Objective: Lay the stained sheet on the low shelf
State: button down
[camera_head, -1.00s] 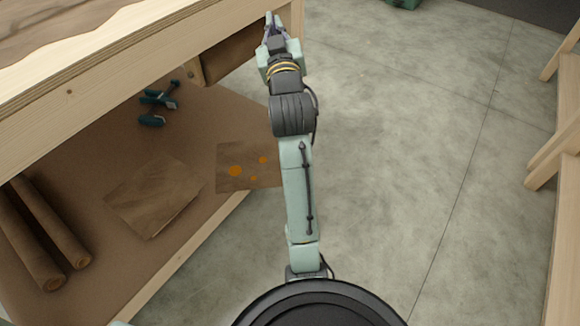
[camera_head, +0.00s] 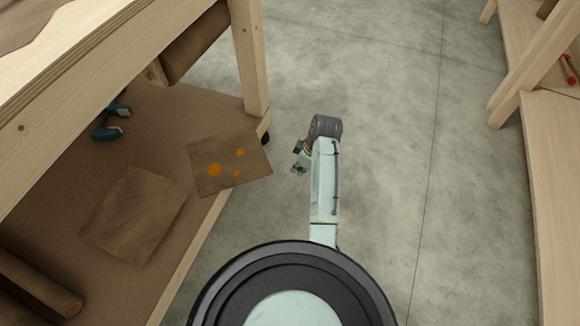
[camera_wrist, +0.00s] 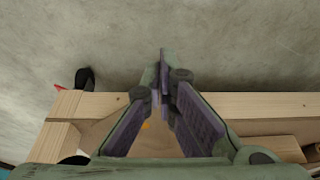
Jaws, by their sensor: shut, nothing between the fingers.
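The stained sheet (camera_head: 205,152) is brown with orange spots. It lies on the low shelf (camera_head: 85,170) at its right side, with its right part reaching across the pale wooden rim and past it. My gripper (camera_head: 298,168) is to the right of the sheet, over the floor and apart from it; its fingers are small and partly hidden there. In the wrist view my gripper (camera_wrist: 162,72) has its fingertips together with nothing held. A small orange spot of the sheet (camera_wrist: 147,126) shows between the finger bases; the rest is hidden.
A plain brown sheet (camera_head: 135,215) lies left of the stained one, with brown rolls (camera_head: 35,285) nearer. A teal tool (camera_head: 108,125) lies farther back. A table leg (camera_head: 250,55) stands behind the sheet. Another wooden bench (camera_head: 555,180) is at the right; the floor between is clear.

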aim_at(251, 165)
jog(key=w+a+f, duration=0.2)
jog(key=a+f, duration=0.4)
jog(key=f, duration=0.1)
jog(key=shift+f+b, duration=0.35)
jog(key=shift+b, duration=0.05)
jog(key=shift+w, duration=0.1)
jog(key=w+a, duration=0.1)
jog(key=a, duration=0.2)
jog(key=w+a+b, duration=0.1)
jog(key=a, duration=0.3)
jog(key=w+a, duration=0.2)
jog(key=a, duration=0.2)
jog(key=shift+a+b, duration=0.1)
jog(key=shift+b, duration=0.25)
